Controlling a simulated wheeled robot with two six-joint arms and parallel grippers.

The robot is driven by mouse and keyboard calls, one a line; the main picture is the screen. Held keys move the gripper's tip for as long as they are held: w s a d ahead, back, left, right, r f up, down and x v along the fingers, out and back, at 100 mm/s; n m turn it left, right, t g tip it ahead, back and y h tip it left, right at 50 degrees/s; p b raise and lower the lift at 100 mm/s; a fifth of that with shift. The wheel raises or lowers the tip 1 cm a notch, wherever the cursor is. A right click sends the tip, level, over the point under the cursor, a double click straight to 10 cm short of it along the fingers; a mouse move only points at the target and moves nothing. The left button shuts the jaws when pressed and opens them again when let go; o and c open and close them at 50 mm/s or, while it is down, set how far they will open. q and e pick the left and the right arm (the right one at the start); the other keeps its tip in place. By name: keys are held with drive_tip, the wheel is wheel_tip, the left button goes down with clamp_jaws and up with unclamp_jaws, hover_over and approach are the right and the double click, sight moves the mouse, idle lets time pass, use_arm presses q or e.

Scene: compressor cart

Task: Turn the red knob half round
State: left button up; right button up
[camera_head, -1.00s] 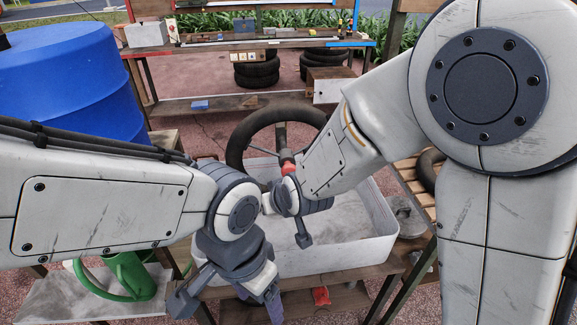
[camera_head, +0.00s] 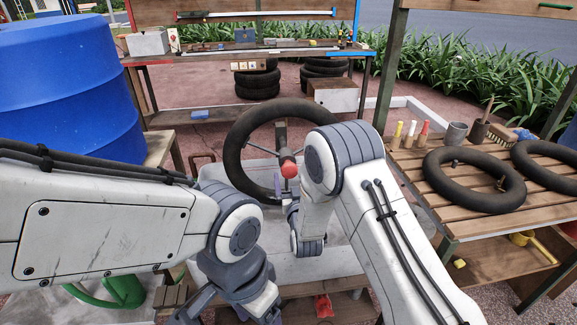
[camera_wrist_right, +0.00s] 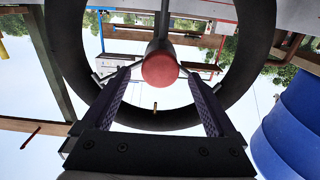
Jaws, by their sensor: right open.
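The red knob (camera_head: 289,170) sits on the end of a grey post, in front of a black ring (camera_head: 236,160). In the right wrist view the red knob (camera_wrist_right: 160,69) is near the top middle, face toward the camera. My right gripper (camera_wrist_right: 160,78) is open, with one purple finger on either side of the knob and a gap showing at each side. In the head view my right gripper (camera_head: 284,186) is just below the knob, mostly hidden by its arm. My left gripper (camera_head: 232,312) is low in the picture, its fingertips cut off.
A white basin (camera_head: 340,262) stands below the ring. A blue barrel (camera_head: 70,90) is at the left. At the right, a slatted table (camera_head: 425,205) holds black rings, markers and cups. A workbench (camera_head: 220,58) with tools stands behind. My left forearm fills the lower left.

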sight(288, 165)
drive_tip(key=w, duration=0.4)
drive_tip(key=w+a, duration=0.1)
drive_tip(key=w, duration=0.2)
drive_tip(key=shift+w, duration=0.1)
drive_tip(key=shift+c, duration=0.3)
drive_tip(key=c, duration=1.3)
